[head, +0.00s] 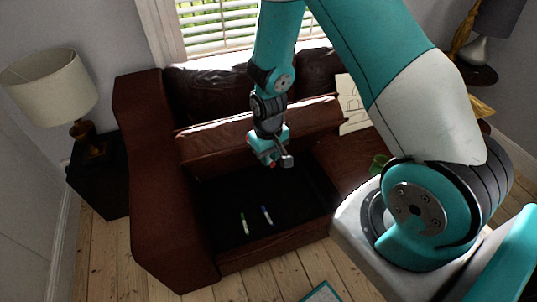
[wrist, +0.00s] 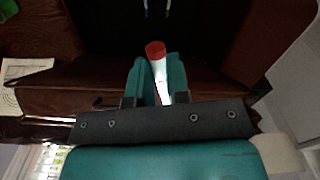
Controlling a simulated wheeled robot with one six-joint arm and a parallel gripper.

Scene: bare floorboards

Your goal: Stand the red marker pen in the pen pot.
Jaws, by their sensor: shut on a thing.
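The red marker pen (wrist: 160,76) has a white body and a red end, and it sits between the two teal fingers of my gripper (wrist: 158,80) in the wrist view. My gripper is shut on it, with the red end sticking out past the fingertips. In the head view my gripper (head: 270,160) hangs above the dark seat well of the sofa, and the marker cannot be made out clearly. I cannot make out the pen pot in either view.
A green-ended pen (head: 243,222) and a blue-ended pen (head: 266,215) lie in the dark well of the brown sofa (head: 150,190). A lamp (head: 50,85) stands on a dark side table (head: 98,178) at left. A drawing sheet (head: 351,105) leans against the sofa.

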